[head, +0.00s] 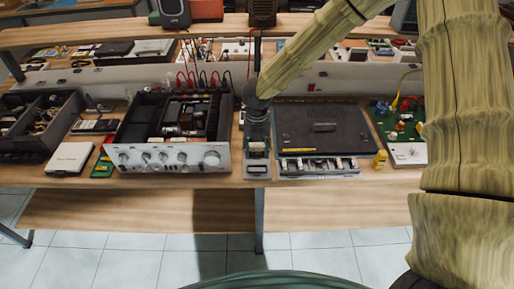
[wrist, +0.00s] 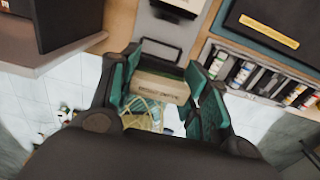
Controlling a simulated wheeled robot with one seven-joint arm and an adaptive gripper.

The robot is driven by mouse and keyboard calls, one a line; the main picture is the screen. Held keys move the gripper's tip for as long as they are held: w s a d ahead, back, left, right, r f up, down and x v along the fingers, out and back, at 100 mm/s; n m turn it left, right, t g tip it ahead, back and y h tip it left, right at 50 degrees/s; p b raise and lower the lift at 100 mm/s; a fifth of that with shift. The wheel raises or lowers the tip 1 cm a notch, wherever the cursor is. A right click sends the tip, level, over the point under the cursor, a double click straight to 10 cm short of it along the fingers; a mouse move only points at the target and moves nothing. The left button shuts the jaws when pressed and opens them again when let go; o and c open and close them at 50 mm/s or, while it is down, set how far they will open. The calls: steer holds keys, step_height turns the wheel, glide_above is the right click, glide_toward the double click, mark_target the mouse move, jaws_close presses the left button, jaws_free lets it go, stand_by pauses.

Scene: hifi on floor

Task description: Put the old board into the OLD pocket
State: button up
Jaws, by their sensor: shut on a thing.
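I cannot read any OLD label, and cannot tell whether the board touches the holder.
A tray of small parts (head: 318,167) is close on the right, with a yellow part (head: 380,159) beyond it. A green board (head: 103,166) and a white box (head: 70,158) lie left of the hi-fi. Red and black leads (head: 197,80) hang behind it. The floor in front is clear.

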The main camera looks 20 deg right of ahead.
steer(key=shift+f, duration=0.15)
steer(key=shift+f+b, duration=2.35)
steer(key=shift+f, duration=0.45)
steer(key=shift+p, duration=0.45)
steer(key=shift+f+b, duration=0.35)
steer(key=shift+f, duration=0.45)
stand_by(0.9)
steer(key=o, duration=1.1)
